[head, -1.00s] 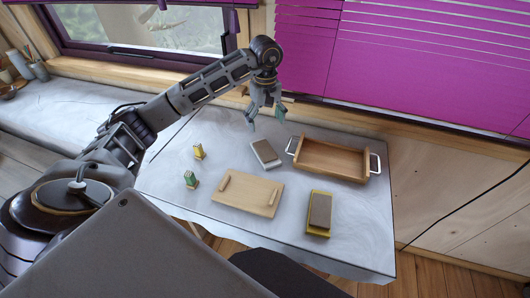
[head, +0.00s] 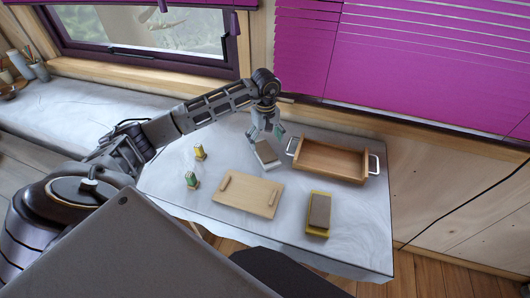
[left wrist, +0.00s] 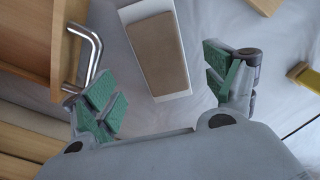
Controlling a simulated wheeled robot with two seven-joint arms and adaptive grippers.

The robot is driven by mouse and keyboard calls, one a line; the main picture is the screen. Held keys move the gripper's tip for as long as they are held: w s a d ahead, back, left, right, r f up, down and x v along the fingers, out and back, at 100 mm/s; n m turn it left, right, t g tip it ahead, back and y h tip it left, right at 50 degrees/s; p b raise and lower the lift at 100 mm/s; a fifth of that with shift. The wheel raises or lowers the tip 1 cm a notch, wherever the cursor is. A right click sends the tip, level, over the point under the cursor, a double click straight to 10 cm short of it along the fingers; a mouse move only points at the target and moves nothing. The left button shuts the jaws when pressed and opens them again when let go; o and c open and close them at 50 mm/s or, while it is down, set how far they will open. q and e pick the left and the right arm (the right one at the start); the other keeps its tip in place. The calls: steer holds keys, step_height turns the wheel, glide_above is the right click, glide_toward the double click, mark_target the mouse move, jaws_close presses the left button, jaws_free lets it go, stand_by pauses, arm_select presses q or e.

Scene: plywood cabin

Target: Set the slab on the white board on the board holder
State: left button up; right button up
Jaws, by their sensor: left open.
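The brown-grey slab (head: 266,151) lies on the white board (head: 270,167) on the table. In the left wrist view the slab (left wrist: 157,50) sits between the fingers, with the white board (left wrist: 172,95) showing around its edges. My left gripper (head: 266,134) is open, pointing down just above and behind the slab; its green-padded fingers (left wrist: 160,85) are on either side, apart from it. A light wooden board with two raised cleats (head: 249,195), which looks like the board holder, lies empty in front. My right gripper is not in view.
A second brown slab (head: 319,211) lies on a yellow board (head: 317,233) at the right front. A wooden tray (head: 332,160) with metal handles stands close right of the gripper. Two small blocks, one yellow (head: 200,152) and one green (head: 192,180), stand left.

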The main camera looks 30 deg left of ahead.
mark_target(265, 150)
arm_select(q)
steer(key=shift+f, duration=0.1)
stand_by(0.3)
steer(key=shift+a+f+p, duration=0.1)
steer(key=shift+f+p, duration=0.55)
steer(key=shift+f, duration=1.85)
steer(key=c, duration=1.4)
steer(key=shift+r, duration=0.15)
step_height(265, 150, up, 8)
steer(key=shift+r+b, duration=0.1)
steer(key=shift+b, duration=0.6)
steer(key=shift+r, duration=0.75)
